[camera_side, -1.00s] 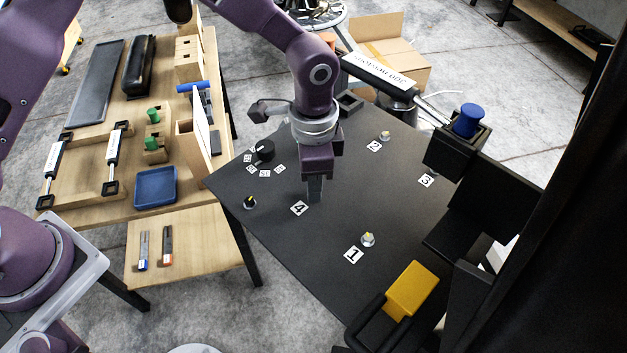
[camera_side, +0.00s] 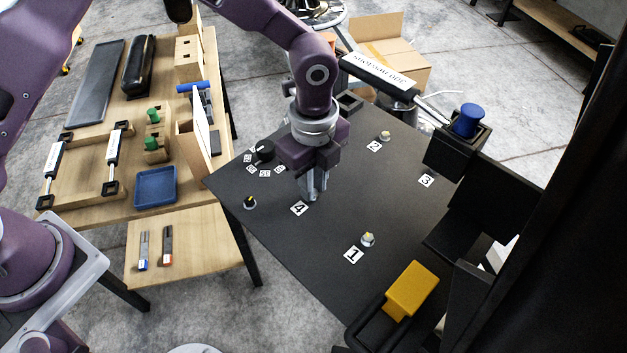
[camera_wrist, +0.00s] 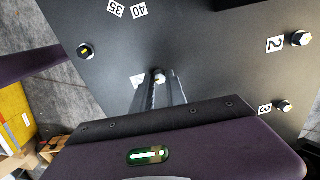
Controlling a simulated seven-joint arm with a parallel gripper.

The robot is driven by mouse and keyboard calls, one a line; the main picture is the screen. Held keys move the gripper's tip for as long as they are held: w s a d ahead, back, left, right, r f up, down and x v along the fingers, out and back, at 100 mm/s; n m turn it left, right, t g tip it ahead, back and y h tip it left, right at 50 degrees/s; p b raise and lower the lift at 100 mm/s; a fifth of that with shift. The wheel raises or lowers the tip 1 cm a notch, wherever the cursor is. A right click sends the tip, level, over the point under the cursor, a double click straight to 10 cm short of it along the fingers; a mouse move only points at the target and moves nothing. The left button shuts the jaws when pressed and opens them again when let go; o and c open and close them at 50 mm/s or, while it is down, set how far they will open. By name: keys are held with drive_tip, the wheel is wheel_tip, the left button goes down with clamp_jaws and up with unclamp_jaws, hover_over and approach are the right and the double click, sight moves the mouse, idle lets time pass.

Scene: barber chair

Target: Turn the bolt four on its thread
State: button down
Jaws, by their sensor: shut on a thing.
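My gripper (camera_wrist: 159,82) is shut on bolt four. The bolt's thread and how deep it sits cannot be seen.
Other bolts stand on the plate: bolt one (camera_side: 368,240) near the front, bolt two (camera_side: 384,136) at the back, and a dark one (camera_side: 250,202) at the left edge. A black knob (camera_side: 264,150) stands behind my gripper. A yellow block (camera_side: 411,290) is at front right.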

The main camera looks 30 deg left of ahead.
drive_tip(key=m, duration=0.5)
drive_tip(key=shift+m, duration=0.7)
drive_tip(key=c, duration=1.3)
unclamp_jaws()
drive_tip(key=shift+c, duration=0.2)
wheel_tip(320, 180, up, 7)
drive_tip(key=shift+r, duration=0.1)
